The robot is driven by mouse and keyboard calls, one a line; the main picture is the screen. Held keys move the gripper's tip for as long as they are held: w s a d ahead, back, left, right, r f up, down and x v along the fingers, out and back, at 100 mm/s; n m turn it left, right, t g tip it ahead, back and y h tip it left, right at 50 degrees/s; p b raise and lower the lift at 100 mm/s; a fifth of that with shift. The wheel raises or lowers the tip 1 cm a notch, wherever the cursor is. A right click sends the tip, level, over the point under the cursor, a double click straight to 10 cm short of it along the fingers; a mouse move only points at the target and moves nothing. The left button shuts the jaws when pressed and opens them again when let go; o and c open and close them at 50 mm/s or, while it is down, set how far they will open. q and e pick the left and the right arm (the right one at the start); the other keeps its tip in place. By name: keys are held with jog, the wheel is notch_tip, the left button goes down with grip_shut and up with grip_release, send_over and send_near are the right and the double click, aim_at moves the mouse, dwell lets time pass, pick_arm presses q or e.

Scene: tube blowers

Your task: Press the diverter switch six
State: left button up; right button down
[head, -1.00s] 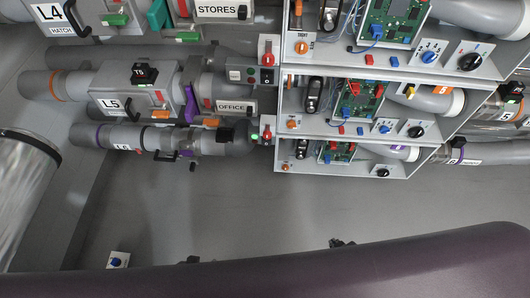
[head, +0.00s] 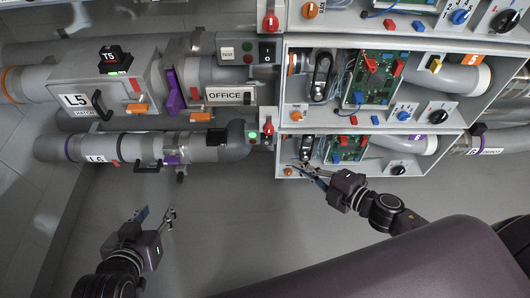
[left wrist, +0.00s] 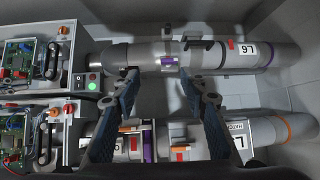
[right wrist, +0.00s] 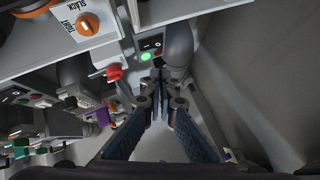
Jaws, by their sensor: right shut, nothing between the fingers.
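Line six is the lowest tube (head: 118,147), marked L6. At its right end sits a small box with a green-lit button (head: 252,135), a dark switch and a red-topped knob (head: 268,130). I cannot read a diverter label. The green button also shows in the left wrist view (left wrist: 92,85) and right wrist view (right wrist: 145,57). My right gripper (head: 308,170) is shut and empty, below and right of that box, in front of the lowest panel's edge. My left gripper (head: 156,214) is open and empty, below the tube and apart from it.
Above runs the L5 tube housing (head: 105,85) with its OFFICE label (head: 230,95). To the right, stacked open panels (head: 440,107) carry knobs, circuit boards and clips. A purple clip (head: 174,92) is on the L5 line.

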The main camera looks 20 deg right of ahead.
pick_arm(q)
jog(key=shift+a+r, duration=0.15)
jog(key=shift+r, duration=0.4)
pick_arm(e)
jog(key=shift+a+r+n+y, duration=0.3)
jog(key=shift+a, duration=0.15)
jog(key=b, duration=0.2)
send_near(263, 143)
jog(key=a, duration=0.3)
jog(key=w, duration=0.1)
jog(key=w+f, duration=0.1)
jog(key=w, duration=0.1)
jog(key=w+b, duration=0.1)
jog(key=shift+w+f, duration=0.15)
jog(key=shift+f, duration=0.15)
pick_arm(q)
jog(key=w+d+r+t+h, duration=0.1)
jog(key=w+r+t, duration=0.2)
jog(key=r, duration=0.4)
jog(key=w+d+r+t+h, duration=0.1)
jog(key=w+d+r+t, duration=0.1)
jog(key=r+t, duration=0.3)
jog(key=shift+w+d+r+h, duration=0.3)
jog(key=shift+w+r, duration=0.2)
jog(key=shift+r, duration=1.1)
pick_arm(e)
jog(key=shift+w, duration=0.15)
